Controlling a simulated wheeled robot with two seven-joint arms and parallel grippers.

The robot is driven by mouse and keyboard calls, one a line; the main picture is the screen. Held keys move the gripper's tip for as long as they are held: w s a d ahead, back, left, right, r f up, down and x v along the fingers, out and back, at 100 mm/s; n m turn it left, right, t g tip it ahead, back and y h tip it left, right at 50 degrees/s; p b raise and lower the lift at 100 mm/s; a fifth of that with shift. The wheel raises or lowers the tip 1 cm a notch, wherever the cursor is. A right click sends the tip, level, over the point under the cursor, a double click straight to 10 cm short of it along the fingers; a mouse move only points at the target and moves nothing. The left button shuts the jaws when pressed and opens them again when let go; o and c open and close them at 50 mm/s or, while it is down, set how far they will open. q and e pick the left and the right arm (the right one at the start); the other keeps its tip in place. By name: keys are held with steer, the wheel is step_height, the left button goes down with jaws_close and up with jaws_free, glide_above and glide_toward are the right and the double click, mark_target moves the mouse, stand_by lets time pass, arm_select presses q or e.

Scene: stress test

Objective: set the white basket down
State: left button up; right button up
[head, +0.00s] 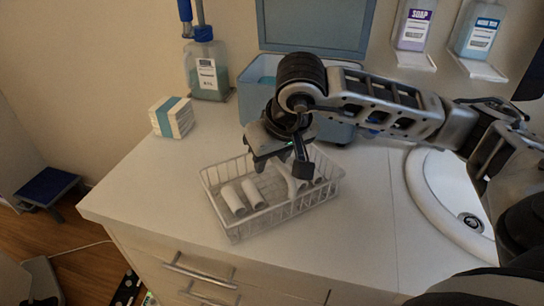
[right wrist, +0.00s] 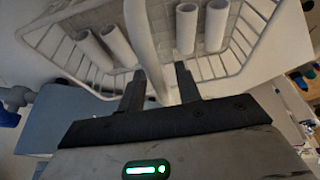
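The white basket (head: 236,224) is a wire basket with an arched handle (head: 287,181) across it. It holds several white tubes (head: 232,199) and appears to rest upright on the counter. My right gripper (head: 281,170) is above the basket, its fingers apart on either side of the handle. In the right wrist view the handle (right wrist: 143,35) runs between the two fingertips (right wrist: 160,72), with small gaps showing at the sides. The gripper hides part of the basket's far side. My left gripper is not in view.
The white counter (head: 345,235) is clear in front and to the right of the basket. A blue open box (head: 262,72) stands behind. A white-and-blue pack (head: 172,118) and a bottle (head: 207,70) stand at the back left. A sink (head: 445,190) lies to the right.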

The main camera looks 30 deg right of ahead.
steer(key=v, duration=1.2)
